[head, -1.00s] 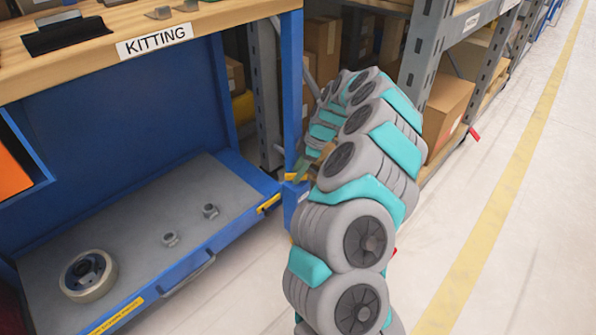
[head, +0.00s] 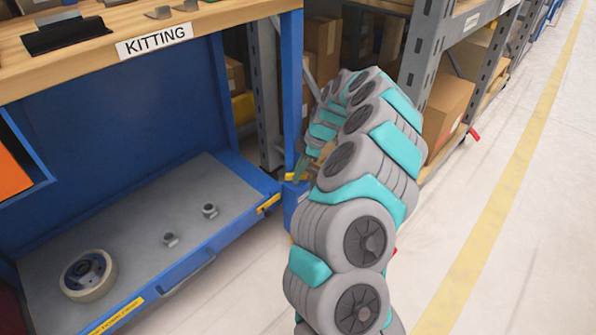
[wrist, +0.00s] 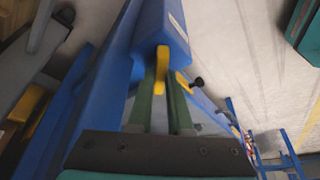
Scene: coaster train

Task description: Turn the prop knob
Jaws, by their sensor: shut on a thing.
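The prop knob (wrist: 161,75) is a yellow lever-shaped piece on a blue housing at the blue post. In the wrist view my gripper (wrist: 160,88) has its two green fingers on either side of the knob, shut on it. In the head view my gripper (head: 302,167) is at the front right leg of the kitting bench, just above a blue block (head: 292,192). The knob is mostly hidden by the fingers and arm there.
The kitting bench (head: 150,48) has a blue drawer (head: 120,235) pulled out, holding a roller wheel (head: 88,274) and two small metal fittings. A yellow latch (head: 268,204) is on its corner. Shelves with boxes (head: 449,105) stand behind my arm. The floor at right is clear.

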